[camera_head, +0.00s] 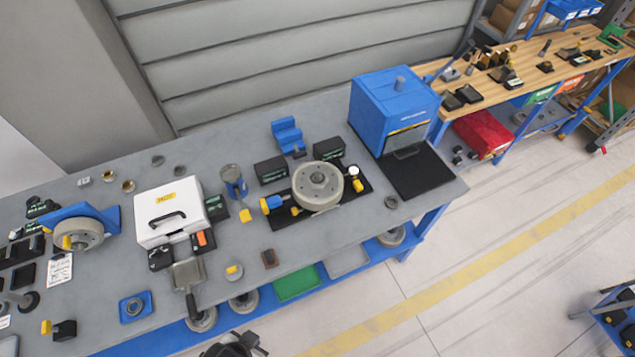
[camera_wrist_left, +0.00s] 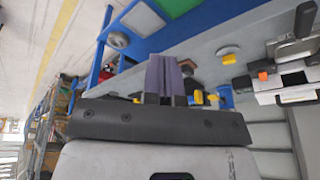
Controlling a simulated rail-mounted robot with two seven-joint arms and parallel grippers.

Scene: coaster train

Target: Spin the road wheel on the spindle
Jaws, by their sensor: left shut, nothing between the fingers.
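The road wheel (camera_head: 318,182), a grey disc with a hub at its centre, lies flat on the spindle of a black-based fixture (camera_head: 284,220) on the grey bench. The fixture has blue and yellow fittings. My left gripper (camera_wrist_left: 165,60) shows in the left wrist view with its fingers together, shut and empty, apart from the bench things. The wheel is not clearly visible in that view. A dark part at the bottom edge of the head view looks like part of my gripper, in front of the bench. My right gripper is not clearly in view.
A white case (camera_head: 168,209) stands left of the fixture and a blue box machine (camera_head: 388,112) right of it. Black boxes (camera_head: 271,170) and a blue stepped block (camera_head: 287,134) stand behind the wheel. Another wheel on a blue stand (camera_head: 80,236) is at the far left.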

